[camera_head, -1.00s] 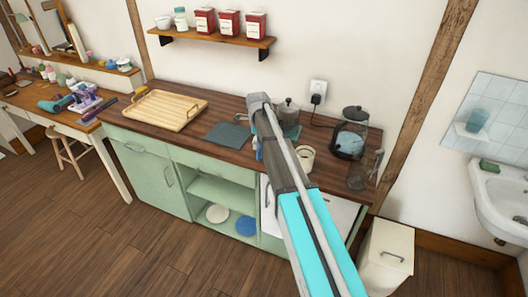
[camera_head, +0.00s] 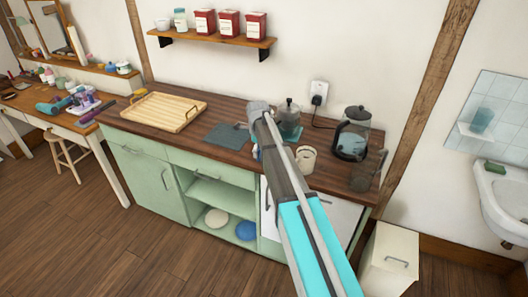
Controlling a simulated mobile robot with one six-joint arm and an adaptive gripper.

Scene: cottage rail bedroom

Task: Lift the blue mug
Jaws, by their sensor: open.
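My arm reaches from the bottom of the head view over the dark wooden counter (camera_head: 225,155).
A wall shelf (camera_head: 215,38) hangs above.

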